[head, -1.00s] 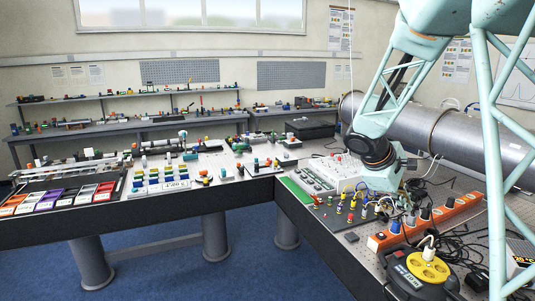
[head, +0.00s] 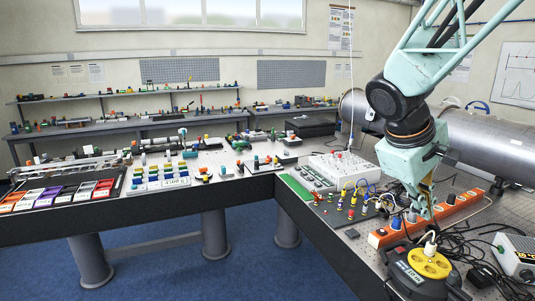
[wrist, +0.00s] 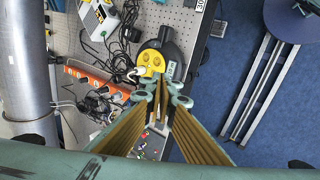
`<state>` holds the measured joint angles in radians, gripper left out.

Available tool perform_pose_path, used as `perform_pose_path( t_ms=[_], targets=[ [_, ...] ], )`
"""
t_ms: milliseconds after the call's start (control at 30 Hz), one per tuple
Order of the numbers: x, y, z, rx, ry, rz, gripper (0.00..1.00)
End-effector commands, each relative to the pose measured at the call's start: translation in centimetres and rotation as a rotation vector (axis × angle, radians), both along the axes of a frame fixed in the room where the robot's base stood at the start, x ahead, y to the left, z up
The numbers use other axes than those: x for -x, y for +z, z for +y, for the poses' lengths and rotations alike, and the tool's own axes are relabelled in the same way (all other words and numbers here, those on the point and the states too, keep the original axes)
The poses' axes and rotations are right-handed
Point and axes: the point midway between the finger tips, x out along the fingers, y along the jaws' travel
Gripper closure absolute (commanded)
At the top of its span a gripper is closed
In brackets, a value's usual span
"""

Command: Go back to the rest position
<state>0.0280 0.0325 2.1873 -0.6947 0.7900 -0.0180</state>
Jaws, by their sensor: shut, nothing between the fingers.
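My gripper (head: 429,208) hangs fingers-down at the right of the head view, in front of the orange power strip. In the wrist view my gripper (wrist: 165,88) shows its two long brown-padded fingers converging at the tips. It is shut with nothing between the fingers. The yellow-topped cable reel (head: 427,263) shows just below the fingertips in the head picture and past them in the wrist view (wrist: 152,62). How high the tips are above the table I cannot tell exactly.
The orange power strip (head: 463,206) and loose black cables (head: 465,243) clutter the right table. A white-topped box (head: 343,169) and coloured plugs (head: 352,205) stand left of my gripper. A large grey pipe (head: 490,145) lies behind. Blue floor (head: 250,262) is open at the front.

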Motion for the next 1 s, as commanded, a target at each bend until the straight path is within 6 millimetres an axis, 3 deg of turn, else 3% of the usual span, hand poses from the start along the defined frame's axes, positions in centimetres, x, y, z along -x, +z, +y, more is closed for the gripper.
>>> perform_pose_path(
  t_ms=[500,1000],
  targets=[
    [9.2,1.3,4.1,-0.149,-0.121,-0.073,1.00],
    [17.5,1.2,8.5,-0.308,-0.221,-0.134,1.00]
  ],
)
